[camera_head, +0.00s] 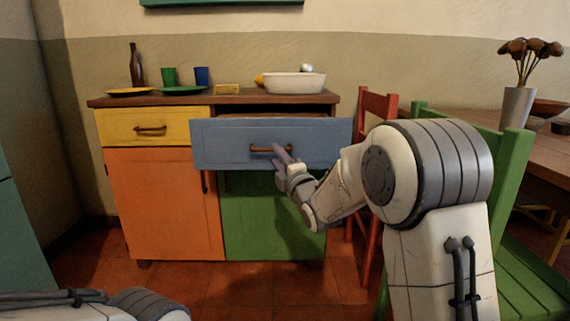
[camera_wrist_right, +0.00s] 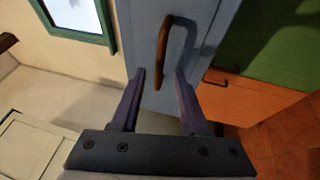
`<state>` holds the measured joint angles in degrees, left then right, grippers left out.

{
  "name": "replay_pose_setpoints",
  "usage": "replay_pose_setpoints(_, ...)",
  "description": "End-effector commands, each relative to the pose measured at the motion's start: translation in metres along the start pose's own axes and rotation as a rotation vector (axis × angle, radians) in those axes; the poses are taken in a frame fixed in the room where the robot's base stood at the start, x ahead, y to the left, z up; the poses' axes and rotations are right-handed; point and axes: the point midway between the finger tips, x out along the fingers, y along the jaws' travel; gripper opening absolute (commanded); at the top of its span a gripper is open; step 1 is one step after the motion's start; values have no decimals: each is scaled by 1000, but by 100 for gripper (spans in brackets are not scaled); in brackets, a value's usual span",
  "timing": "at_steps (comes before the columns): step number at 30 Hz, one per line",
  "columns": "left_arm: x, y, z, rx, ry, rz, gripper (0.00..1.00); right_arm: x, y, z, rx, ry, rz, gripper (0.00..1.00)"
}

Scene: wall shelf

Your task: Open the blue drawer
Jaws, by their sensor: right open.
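The blue drawer (camera_head: 225,140) is pulled out from the cabinet, with its front standing well forward of the yellow drawer beside it. Its brown handle (camera_head: 262,149) is on the front, and it also shows in the right wrist view (camera_wrist_right: 165,50). My right gripper (camera_head: 281,158) is at the handle in the head view. In the right wrist view the two fingers (camera_wrist_right: 158,85) are apart, with the handle ahead of and between their tips and nothing visibly clamped. My left gripper is out of view; only part of my left arm shows at the bottom left.
The yellow drawer (camera_head: 120,130) is shut above an orange door (camera_head: 165,210). A green door (camera_head: 265,225) is below the blue drawer. Dishes, cups, a bottle (camera_head: 136,68) and a white basin (camera_head: 295,83) stand on top. A red chair (camera_head: 376,105) and a green chair (camera_head: 512,185) are at the right.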

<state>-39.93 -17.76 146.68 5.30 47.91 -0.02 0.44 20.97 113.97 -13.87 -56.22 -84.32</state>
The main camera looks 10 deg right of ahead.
Motion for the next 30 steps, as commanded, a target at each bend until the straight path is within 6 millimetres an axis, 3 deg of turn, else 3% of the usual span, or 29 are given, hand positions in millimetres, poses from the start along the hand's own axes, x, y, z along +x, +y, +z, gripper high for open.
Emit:
replay_pose_setpoints(3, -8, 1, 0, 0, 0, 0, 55, -23, 2, 0, -1, 0, -2, 45)
replay_pose_setpoints(9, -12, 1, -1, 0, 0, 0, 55, -49, 1, 0, -1, -1, -1, 45)
replay_pose_setpoints(23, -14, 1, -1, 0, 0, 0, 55, -57, 0, -1, 2, 0, -2, 45)
replay_pose_setpoints(26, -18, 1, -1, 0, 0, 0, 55, -57, 1, -10, 45, 9, -42, 45)
replay_pose_setpoints(30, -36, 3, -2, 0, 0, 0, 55, -68, -4, -47, 231, 24, -229, 45)
